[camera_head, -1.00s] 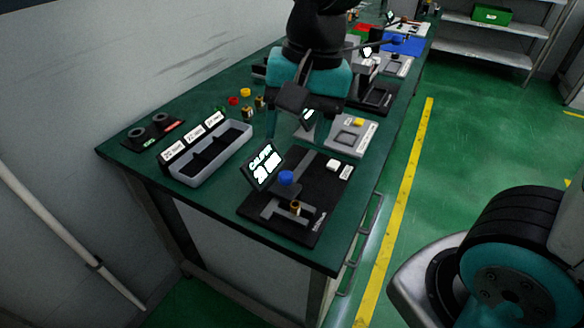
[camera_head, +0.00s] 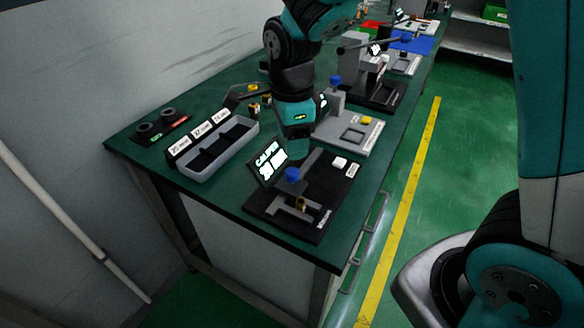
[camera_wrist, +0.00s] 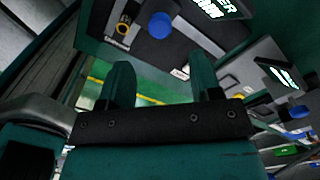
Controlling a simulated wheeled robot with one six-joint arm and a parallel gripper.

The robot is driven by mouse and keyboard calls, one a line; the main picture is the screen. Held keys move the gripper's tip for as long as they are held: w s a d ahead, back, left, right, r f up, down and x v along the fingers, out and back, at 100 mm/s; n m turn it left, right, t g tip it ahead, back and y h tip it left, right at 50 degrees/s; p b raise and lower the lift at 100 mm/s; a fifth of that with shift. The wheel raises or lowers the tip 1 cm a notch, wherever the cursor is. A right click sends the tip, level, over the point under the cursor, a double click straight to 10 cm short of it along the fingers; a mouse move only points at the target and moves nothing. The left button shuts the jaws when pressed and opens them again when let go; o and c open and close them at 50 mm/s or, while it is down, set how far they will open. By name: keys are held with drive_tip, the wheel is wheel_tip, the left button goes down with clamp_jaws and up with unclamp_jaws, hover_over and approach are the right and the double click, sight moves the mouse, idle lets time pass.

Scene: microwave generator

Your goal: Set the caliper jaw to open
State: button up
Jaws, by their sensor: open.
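The caliper station is a black plate (camera_head: 322,178) at the near end of the green bench, with a grey jaw slide, a lit tilted display (camera_head: 269,162) and a blue knob (camera_head: 292,174). A small brass ring (camera_head: 301,204) sits at the jaw; whether it is clamped I cannot tell. The blue knob also shows in the wrist view (camera_wrist: 160,25), beyond my fingers, with the brass ring (camera_wrist: 123,29) to its left. My gripper (camera_wrist: 163,68) is open and empty, its two teal fingers apart.
A grey tray (camera_head: 190,173) with labelled slots lies left of the station. A grey fixture with a yellow button (camera_head: 367,120) stands behind it, and a black fixture (camera_head: 375,91) farther back. A white button (camera_head: 340,162) is on the caliper plate. The bench's near corner is clear.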

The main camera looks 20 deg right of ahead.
sight(292, 171)
wheel_tip(292, 171, down, 8)
drive_tip(key=shift+f, duration=0.1)
drive_tip(key=shift+c, duration=0.4)
